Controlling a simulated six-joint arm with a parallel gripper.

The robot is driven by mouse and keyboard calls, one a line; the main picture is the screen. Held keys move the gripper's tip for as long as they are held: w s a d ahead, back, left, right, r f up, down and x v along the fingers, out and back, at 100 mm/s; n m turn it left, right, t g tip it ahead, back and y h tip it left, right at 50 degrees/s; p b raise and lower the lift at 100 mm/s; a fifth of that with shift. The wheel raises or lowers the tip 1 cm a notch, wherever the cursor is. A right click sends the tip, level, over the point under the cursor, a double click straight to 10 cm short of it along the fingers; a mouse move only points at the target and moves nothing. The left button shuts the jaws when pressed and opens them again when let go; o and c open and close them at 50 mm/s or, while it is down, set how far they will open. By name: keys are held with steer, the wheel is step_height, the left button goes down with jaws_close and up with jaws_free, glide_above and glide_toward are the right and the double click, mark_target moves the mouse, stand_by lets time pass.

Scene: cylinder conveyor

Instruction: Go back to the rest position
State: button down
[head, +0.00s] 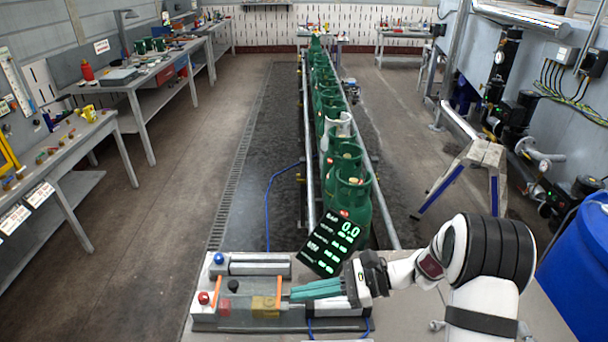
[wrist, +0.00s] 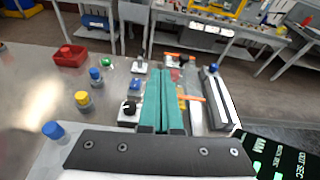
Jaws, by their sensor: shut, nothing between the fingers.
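My gripper (head: 294,292) has long teal fingers lying side by side, shut with nothing between them. In the head view it points left, low over the front bench, with its tips close to the yellow block (head: 265,306) on the control panel. I cannot tell whether they touch. In the wrist view the shut fingers (wrist: 160,72) point away across the bench, between a black knob (wrist: 129,108) and an orange lever (wrist: 190,98). My arm reaches in from the right.
Green gas cylinders (head: 352,198), one whitish (head: 339,128), line the conveyor behind the bench. A tilted display (head: 331,244) reads 0.0 near my gripper. The panel carries a red knob (head: 203,298) and a blue knob (head: 219,258). A blue barrel (head: 580,255) stands right.

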steer(key=s+a+r+n+g+h, duration=0.25)
steer(key=s+r+n+h, duration=0.3)
steer(key=s, duration=0.65)
steer(key=s+d+n+t+h, duration=0.2)
steer(key=s+d+n+h, duration=0.4)
steer(key=s, duration=0.7)
steer(key=shift+s+d+r+h, duration=0.35)
steer(key=shift+d+h, duration=0.3)
steer(key=shift+d, duration=0.45)
